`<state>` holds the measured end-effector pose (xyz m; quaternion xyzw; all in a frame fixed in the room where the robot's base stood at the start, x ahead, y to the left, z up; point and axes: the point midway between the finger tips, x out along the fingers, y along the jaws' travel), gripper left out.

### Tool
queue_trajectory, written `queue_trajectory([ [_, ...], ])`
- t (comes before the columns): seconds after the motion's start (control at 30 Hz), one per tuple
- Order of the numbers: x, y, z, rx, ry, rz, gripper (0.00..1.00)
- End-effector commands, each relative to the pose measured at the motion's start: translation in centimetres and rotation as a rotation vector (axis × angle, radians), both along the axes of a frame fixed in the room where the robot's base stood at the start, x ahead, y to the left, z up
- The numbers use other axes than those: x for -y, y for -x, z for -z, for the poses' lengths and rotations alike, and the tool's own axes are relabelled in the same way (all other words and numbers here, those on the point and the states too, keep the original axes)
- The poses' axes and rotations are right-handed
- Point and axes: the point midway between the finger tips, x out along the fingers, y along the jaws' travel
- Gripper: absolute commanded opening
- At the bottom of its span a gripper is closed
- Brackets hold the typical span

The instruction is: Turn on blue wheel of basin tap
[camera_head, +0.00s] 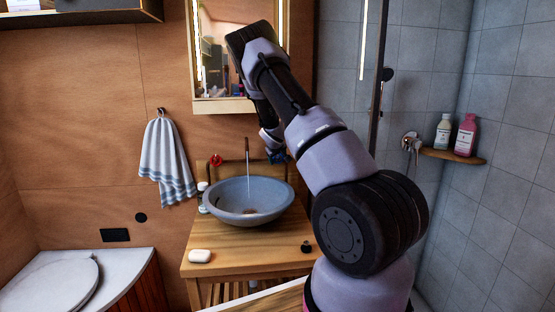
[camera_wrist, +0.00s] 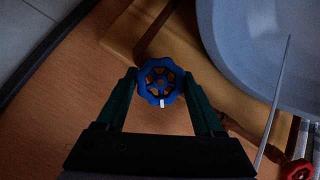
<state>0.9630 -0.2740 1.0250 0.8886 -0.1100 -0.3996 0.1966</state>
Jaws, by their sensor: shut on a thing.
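The blue wheel (camera_wrist: 161,82) of the basin tap sits between the two fingers of my gripper (camera_wrist: 161,88), which are shut on its rim from both sides. In the head view the blue wheel (camera_head: 279,158) shows as a small dark blue patch, partly hidden, to the right of the spout. The red wheel (camera_head: 215,160) is to the left of the spout (camera_head: 247,146). It also shows at the lower right of the wrist view (camera_wrist: 298,171). A thin pale stream (camera_head: 248,178) runs from the spout down into the grey-blue basin (camera_head: 250,216).
The basin stands on a wooden counter (camera_head: 228,250) with a white soap bar (camera_head: 200,256). A mirror cabinet (camera_head: 222,105) hangs above. A striped towel (camera_head: 166,160) hangs on the left. A corner shelf (camera_head: 440,154) with two bottles is on the right, beyond the shower partition.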

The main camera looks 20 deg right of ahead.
Motion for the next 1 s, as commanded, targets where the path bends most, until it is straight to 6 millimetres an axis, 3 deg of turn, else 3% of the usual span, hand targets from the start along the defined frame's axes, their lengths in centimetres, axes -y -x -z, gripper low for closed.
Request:
queue_trajectory([
  [0.03,0.0,0.0,0.1,-0.001,0.0,0.0,0.14],
  [0.07,0.0,0.0,0.1,-0.001,-0.001,0.0,0.77],
  [0.1,0.0,0.0,0.1,-0.001,-0.001,0.001,0.92],
  [0.13,0.0,0.0,0.0,-0.001,-0.001,0.001,0.99],
  [0.57,-0.5,0.8,-0.9,0.001,-0.001,0.0,0.99],
  [1.0,-3.4,6.1,-6.3,0.001,-0.001,0.0,0.99],
])
